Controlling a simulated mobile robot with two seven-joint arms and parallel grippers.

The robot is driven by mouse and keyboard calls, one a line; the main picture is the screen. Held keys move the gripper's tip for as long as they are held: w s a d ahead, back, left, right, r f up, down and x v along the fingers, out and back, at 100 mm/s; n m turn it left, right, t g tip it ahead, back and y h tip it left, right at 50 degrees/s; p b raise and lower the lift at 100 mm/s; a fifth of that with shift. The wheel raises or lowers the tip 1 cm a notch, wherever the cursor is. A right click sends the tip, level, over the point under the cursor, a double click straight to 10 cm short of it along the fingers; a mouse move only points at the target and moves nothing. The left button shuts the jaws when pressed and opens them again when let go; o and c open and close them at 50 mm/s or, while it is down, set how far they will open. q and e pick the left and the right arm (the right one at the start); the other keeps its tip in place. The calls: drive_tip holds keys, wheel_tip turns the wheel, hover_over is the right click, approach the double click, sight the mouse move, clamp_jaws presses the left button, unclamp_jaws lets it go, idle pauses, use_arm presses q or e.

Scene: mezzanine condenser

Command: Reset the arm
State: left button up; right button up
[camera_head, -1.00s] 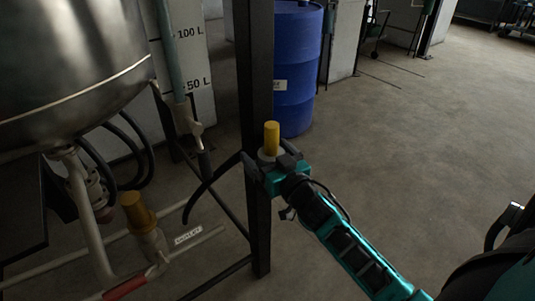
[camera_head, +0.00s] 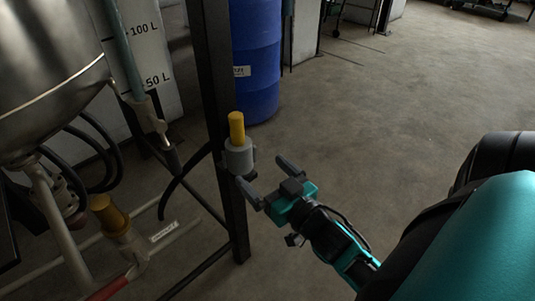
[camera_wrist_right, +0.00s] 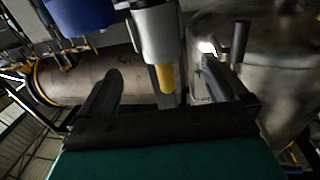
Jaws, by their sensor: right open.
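My right gripper (camera_head: 264,175) is open and empty in the head view. It is just right of and below a grey cylindrical fitting with a yellow top (camera_head: 238,150), which is at the dark upright post. The fitting also shows in the right wrist view (camera_wrist_right: 156,38), beyond the open fingers (camera_wrist_right: 165,92), with its yellow end toward the lower middle. The fingers are apart from it. My left gripper is not seen.
The dark post (camera_head: 222,110) stands left of my gripper. A steel tank (camera_head: 45,70), pipes and a second yellow-topped fitting (camera_head: 110,214) are farther left. A blue drum (camera_head: 254,55) stands behind. The floor to the right (camera_head: 400,100) is clear.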

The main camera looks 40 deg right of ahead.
drive_tip(key=shift+s, duration=0.3)
idle(0.4)
drive_tip(key=s+a+f+n+g+y, duration=0.45)
drive_tip(key=a+f+g, duration=0.25)
drive_tip(key=a+f, duration=0.65)
use_arm(q)
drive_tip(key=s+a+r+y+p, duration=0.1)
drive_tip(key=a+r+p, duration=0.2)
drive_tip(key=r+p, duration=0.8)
drive_tip(key=p, duration=0.4)
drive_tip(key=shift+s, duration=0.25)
use_arm(e)
wheel_tip(320, 180, up, 12)
drive_tip(key=s+d+m+h, duration=0.1)
drive_tip(key=s, duration=0.1)
drive_tip(key=shift+d+r, duration=0.25)
drive_tip(key=shift+d, duration=0.15)
